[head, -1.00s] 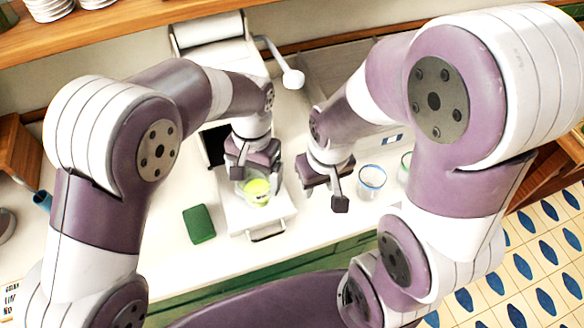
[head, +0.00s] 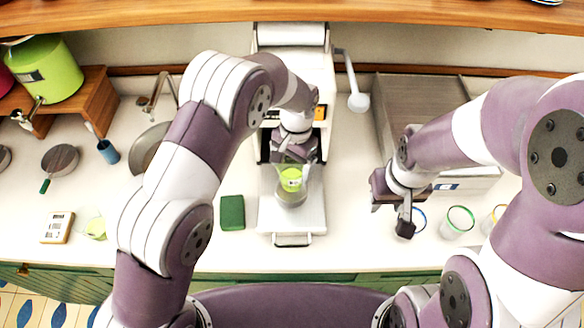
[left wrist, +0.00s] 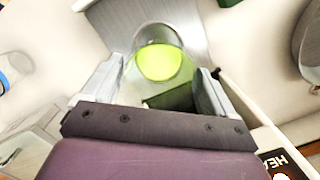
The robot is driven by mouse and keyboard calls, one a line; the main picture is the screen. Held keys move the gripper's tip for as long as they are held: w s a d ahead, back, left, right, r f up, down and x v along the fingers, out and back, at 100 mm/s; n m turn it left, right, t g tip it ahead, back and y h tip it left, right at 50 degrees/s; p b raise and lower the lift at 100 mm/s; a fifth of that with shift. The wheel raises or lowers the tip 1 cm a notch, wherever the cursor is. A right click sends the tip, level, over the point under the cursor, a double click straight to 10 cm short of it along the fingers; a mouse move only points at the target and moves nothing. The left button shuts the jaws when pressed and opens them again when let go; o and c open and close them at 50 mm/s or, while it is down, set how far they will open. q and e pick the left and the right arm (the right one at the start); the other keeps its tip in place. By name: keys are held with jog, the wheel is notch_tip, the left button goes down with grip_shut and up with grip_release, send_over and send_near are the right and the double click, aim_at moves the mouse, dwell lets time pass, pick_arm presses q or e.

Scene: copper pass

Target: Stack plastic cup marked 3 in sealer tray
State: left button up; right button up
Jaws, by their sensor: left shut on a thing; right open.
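My left gripper (head: 294,162) is shut on this cup from the sealer side. In the left wrist view the cup (left wrist: 160,62) sits between the two fingers. I cannot tell whether its base touches the tray. The tray sticks out of the white sealer (head: 290,65), handle to the front. My right gripper (head: 405,215) is open and empty above the counter, right of the tray.
A green block (head: 232,213) lies left of the tray. Rimmed cups, one green-rimmed (head: 458,222), stand near the right gripper. Another cup with yellow-green contents (head: 96,228) stands far left by a small white device (head: 57,227). The sealer's lever (head: 357,100) juts out right.

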aim_at(292, 175)
pick_arm(q)
notch_tip(292, 175, down, 3)
jog(key=shift+s+a+r+p, duration=0.1)
jog(key=shift+s+r+p, duration=0.1)
jog(key=shift+p, duration=0.45)
jog(key=shift+w+f, duration=0.1)
jog(key=shift+f, duration=0.4)
jog(key=shift+f+b, duration=0.3)
jog(key=shift+b, duration=0.05)
jog(key=o, duration=0.8)
